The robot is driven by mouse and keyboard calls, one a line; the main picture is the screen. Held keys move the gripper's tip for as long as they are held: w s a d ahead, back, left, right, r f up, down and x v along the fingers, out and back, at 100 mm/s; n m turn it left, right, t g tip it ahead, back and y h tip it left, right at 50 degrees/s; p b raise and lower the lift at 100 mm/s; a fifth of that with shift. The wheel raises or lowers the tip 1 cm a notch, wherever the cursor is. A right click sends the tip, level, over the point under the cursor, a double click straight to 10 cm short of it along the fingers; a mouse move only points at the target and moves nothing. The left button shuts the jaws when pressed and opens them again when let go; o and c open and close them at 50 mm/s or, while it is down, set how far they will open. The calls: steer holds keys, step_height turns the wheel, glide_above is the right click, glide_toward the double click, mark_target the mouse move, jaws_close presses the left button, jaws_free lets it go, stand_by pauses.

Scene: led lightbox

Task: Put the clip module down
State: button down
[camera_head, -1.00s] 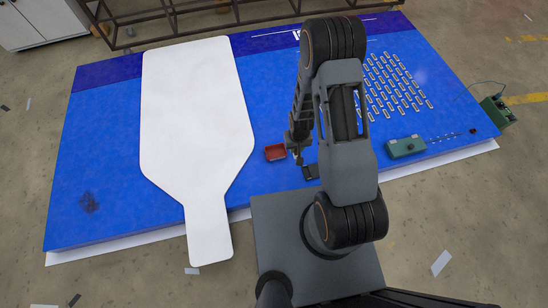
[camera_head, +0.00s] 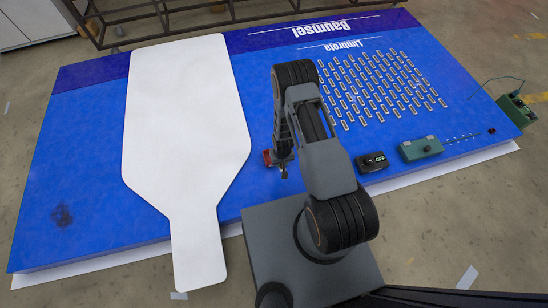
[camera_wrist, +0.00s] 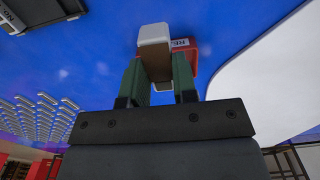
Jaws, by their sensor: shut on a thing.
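The clip module (camera_wrist: 155,48) is a small block with a white end and a tan body. It sits between the green fingers of my gripper (camera_wrist: 158,82) in the wrist view, and the gripper is shut on it. A red tray (camera_wrist: 190,60) with a partly hidden white label starting "RE" lies just beyond the module. In the head view my gripper (camera_head: 283,168) is low over the blue board, right beside the red tray (camera_head: 266,157), which it partly covers. The module cannot be made out there. Whether it touches the tray is unclear.
The blue board (camera_head: 75,140) carries a large white bottle-shaped panel (camera_head: 185,110) on the left and rows of small modules (camera_head: 375,85) at the right. A black box marked OFF (camera_head: 371,162) and a green box (camera_head: 420,149) lie near its front edge.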

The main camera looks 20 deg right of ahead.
steer(key=w+f+b, duration=0.2)
steer(key=w, duration=0.1)
steer(key=w+f+b, duration=0.5)
steer(key=w+b, duration=0.1)
steer(key=shift+w+d+f, duration=0.1)
steer(key=shift+w+f, duration=0.1)
steer(key=shift+f, duration=0.1)
steer(key=f+b, duration=0.3)
steer(key=f, duration=0.1)
steer(key=shift+w+b, duration=0.35)
steer(key=shift+r, duration=0.1)
steer(key=c, duration=1.4)
jaws_free()
steer(key=shift+f, duration=0.2)
steer(key=o, duration=0.5)
steer(key=shift+r, duration=0.1)
